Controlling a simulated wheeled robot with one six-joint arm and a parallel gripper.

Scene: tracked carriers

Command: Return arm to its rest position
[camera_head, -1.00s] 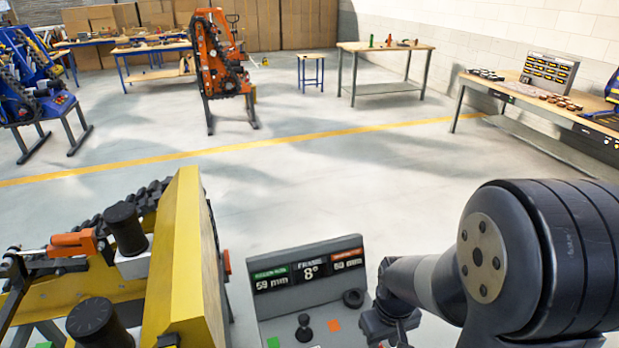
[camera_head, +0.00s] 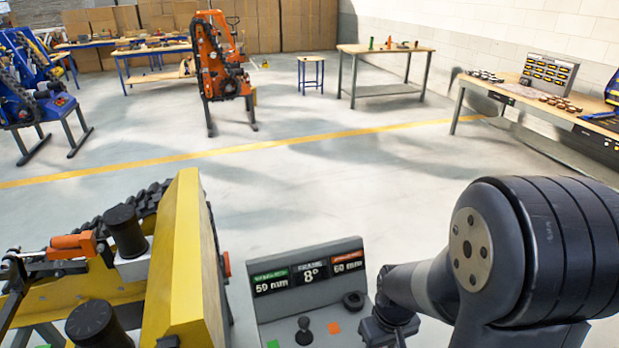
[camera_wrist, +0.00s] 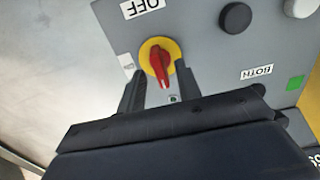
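My gripper (camera_wrist: 160,72) shows in the wrist view with its two dark fingers apart and nothing held between them. A red rotary switch handle on a yellow disc (camera_wrist: 160,58) lies just past the fingertips, between them in the picture; I cannot tell how far off it is. The switch sits on a grey panel (camera_wrist: 205,50) with an OFF label (camera_wrist: 142,8). In the head view my arm reaches in from the lower right, and the wrist end is low beside the control console (camera_head: 262,300). The fingers are hidden there.
A yellow tracked carrier (camera_head: 185,270) stands close at the lower left, beside the console. An orange machine (camera_head: 222,75), workbenches (camera_head: 385,48) and a right-hand table (camera_head: 535,108) stand farther back. The floor (camera_head: 310,180) between is clear.

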